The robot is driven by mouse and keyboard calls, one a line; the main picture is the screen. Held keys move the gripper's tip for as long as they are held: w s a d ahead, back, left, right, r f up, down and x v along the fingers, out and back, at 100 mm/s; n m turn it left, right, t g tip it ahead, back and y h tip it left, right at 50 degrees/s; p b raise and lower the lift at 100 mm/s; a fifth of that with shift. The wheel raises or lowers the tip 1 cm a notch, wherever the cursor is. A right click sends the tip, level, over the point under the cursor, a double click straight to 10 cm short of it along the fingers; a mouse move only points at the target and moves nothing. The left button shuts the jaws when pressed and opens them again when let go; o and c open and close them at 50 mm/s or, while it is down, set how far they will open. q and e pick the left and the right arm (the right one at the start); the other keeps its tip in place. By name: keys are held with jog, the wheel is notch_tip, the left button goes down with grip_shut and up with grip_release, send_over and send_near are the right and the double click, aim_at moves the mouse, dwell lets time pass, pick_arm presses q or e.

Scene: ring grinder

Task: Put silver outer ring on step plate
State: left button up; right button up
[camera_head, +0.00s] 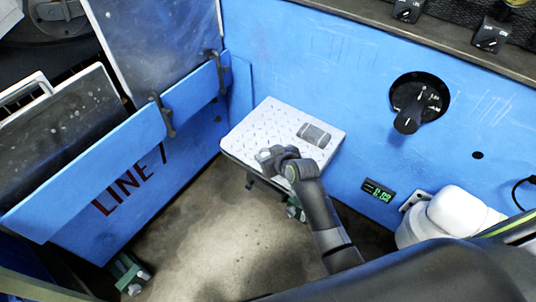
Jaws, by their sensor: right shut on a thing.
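The step plate (258,127) is a pale, patterned metal slab that juts out from the blue machine wall in the middle of the head view. My right gripper (266,156) is over the plate's front edge, with its arm coming up from the lower right. It is shut on a small grey thing, taken to be the silver outer ring; the ring's shape is hardly visible behind the fingers. I cannot tell whether it touches the plate. My left gripper is not in view.
A grey rectangular piece (314,134) lies on the plate's right part. The blue wall behind carries a black rotary knob (407,116) and a small green display (378,190). A blue panel marked LINE (120,190) stands left. A white rounded object (460,213) is at right.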

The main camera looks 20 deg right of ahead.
jog(key=shift+f, duration=0.2)
jog(key=o, duration=1)
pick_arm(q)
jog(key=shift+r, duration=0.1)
pick_arm(e)
jog(key=shift+o, duration=0.2)
jog(key=shift+r, duration=0.1)
jog(key=shift+r, duration=0.2)
jog(key=p+v, duration=0.3)
jog(key=v, duration=0.7)
jog(key=shift+s+d+r, duration=0.1)
jog(key=shift+s+r, duration=0.1)
jog(key=shift+s, duration=0.05)
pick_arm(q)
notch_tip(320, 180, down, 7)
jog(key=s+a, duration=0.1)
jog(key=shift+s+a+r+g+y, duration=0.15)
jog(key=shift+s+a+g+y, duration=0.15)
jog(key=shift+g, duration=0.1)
pick_arm(e)
jog(key=shift+s+d+r, duration=0.15)
jog(key=shift+s+r, duration=0.15)
jog(key=shift+s, duration=0.2)
jog(key=shift+f, duration=0.1)
